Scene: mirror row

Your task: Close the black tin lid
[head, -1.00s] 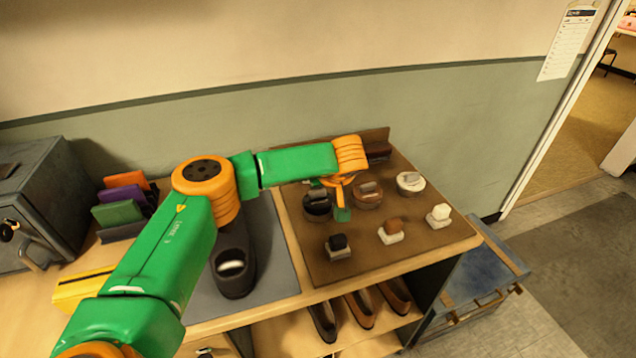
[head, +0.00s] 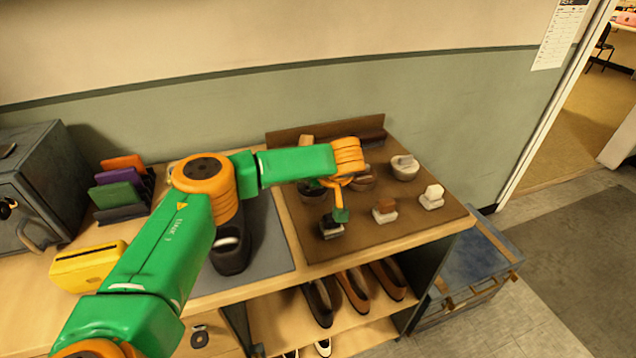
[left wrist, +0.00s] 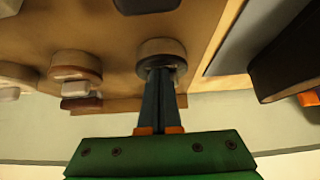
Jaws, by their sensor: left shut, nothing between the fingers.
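The black tin (head: 312,194) stands at the left of the back row on the brown board (head: 290,225), partly hidden by my left arm. Its lid's position is not clear. My left gripper (head: 341,214) is shut and empty, pointing down just in front and right of the black tin in the head view. In the left wrist view, the shut fingertips (left wrist: 160,72) overlap a round tin (left wrist: 160,47), apparently the black one; contact cannot be told. My right gripper is out of view.
A brown tin (head: 362,183) and a pale tin (head: 404,167) stand to the right. Black (head: 331,229), brown (head: 384,211) and white (head: 432,197) small blocks stand in front. A dark shoe (head: 230,252) lies left of the board. Shoes fill the lower shelf.

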